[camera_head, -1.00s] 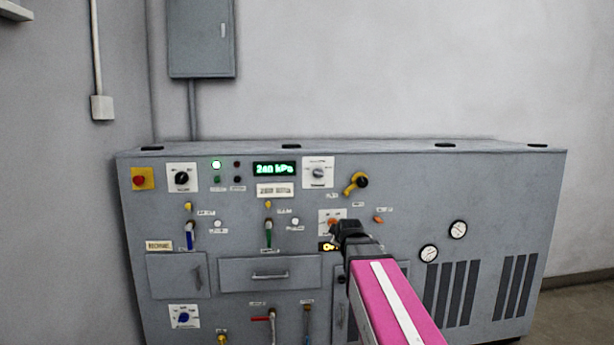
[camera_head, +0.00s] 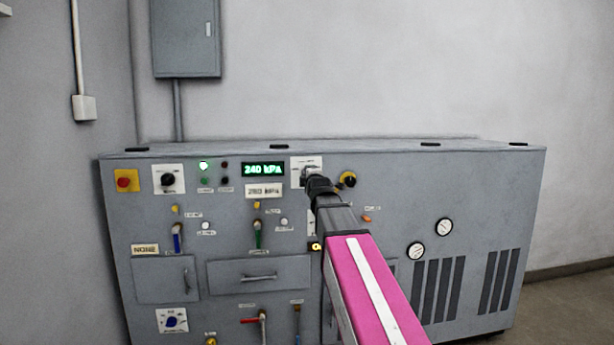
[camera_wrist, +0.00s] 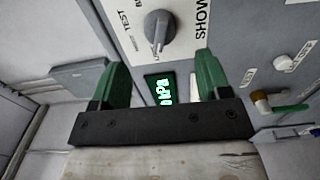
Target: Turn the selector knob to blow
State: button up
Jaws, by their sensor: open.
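A grey selector knob (camera_wrist: 172,33) with a pale pointer line sits on a white plate on the pump panel. In the wrist view the plate reads "TEST" and "SHOW", with a cut-off label starting with "B" at the top; I see no full "blow". My gripper (camera_wrist: 160,76) is open and empty, its two green fingers apart, with the knob beyond and between them; they do not appear to touch it. In the head view my gripper (camera_head: 314,178) is in front of the white plate (camera_head: 297,164) and hides much of the knob.
A green display (camera_head: 263,169) reads "240 kPa". Levers and a drawer (camera_head: 258,273) are below.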

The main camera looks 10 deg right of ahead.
jog(key=w, duration=0.7)
jog(key=c, duration=0.9)
